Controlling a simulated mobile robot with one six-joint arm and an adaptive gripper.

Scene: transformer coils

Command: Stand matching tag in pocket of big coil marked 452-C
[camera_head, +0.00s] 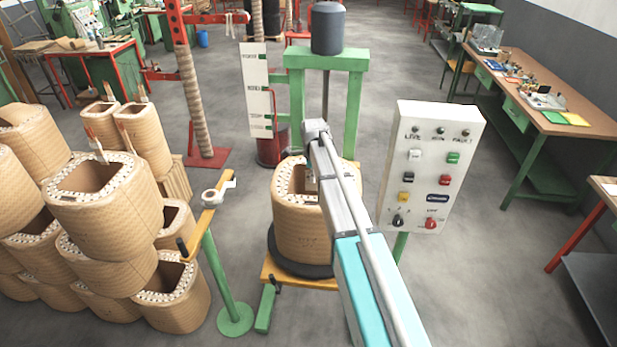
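A big tan coil (290,222) stands upright on a dark round plate over a yellow base in the middle. Its top rim is lined with white spacers around an open centre. Faint dark marks show on its front, too small to read. My arm reaches over the coil from the lower right. My gripper (311,180) points down at the coil's opening, partly hidden by my arm; its fingers and anything between them cannot be made out. No tag can be picked out. Other big coils (108,208) are piled at the left; no marking is readable on them.
A green press frame (297,95) stands right behind the coil, with a white labelled board (256,90) beside it. A control panel (432,165) stands close right of my arm. A yellow bar on a green post (216,262) stands left. Workbenches line the right.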

